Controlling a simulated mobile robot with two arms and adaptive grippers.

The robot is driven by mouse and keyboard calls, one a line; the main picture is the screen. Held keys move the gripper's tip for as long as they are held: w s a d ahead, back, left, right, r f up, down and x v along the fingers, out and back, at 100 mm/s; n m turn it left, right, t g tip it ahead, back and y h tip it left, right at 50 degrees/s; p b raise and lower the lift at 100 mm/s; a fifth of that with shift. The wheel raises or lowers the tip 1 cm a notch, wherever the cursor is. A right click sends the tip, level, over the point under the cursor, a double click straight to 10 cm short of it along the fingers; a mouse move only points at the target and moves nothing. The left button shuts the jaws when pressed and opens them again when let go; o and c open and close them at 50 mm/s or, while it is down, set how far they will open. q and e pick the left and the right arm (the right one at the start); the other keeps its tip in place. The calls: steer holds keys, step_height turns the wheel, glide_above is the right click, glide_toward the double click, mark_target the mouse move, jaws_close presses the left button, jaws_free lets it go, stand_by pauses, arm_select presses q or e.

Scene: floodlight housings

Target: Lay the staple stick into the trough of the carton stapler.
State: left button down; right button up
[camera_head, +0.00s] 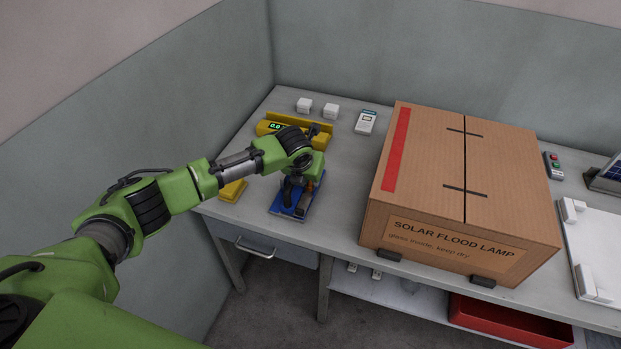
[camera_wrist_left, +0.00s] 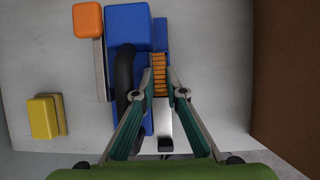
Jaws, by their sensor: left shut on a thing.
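The carton stapler (camera_wrist_left: 127,26) is blue with a black curved handle (camera_wrist_left: 124,75) and lies under my left gripper in the left wrist view. In the head view its blue part (camera_head: 283,209) shows on the bench, partly covered by my gripper. My left gripper (camera_wrist_left: 160,82) is shut on the staple stick (camera_wrist_left: 160,76), a ribbed copper-orange strip between its fingertips. The stick lines up with a narrow pale metal channel (camera_wrist_left: 162,122) beside the handle. I cannot tell whether the stick touches it. My right gripper is not in view.
A large flood lamp carton (camera_head: 462,185) stands to the right on the bench. A yellow device with a display (camera_head: 270,127) is behind my gripper, and a yellow block (camera_head: 232,190) is to its left. A white handheld device (camera_head: 366,122) lies at the back.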

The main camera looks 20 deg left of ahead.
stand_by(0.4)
arm_select(q)
steer(key=c, duration=2)
jaws_free()
step_height(320, 180, up, 7)
steer(key=p, duration=0.7)
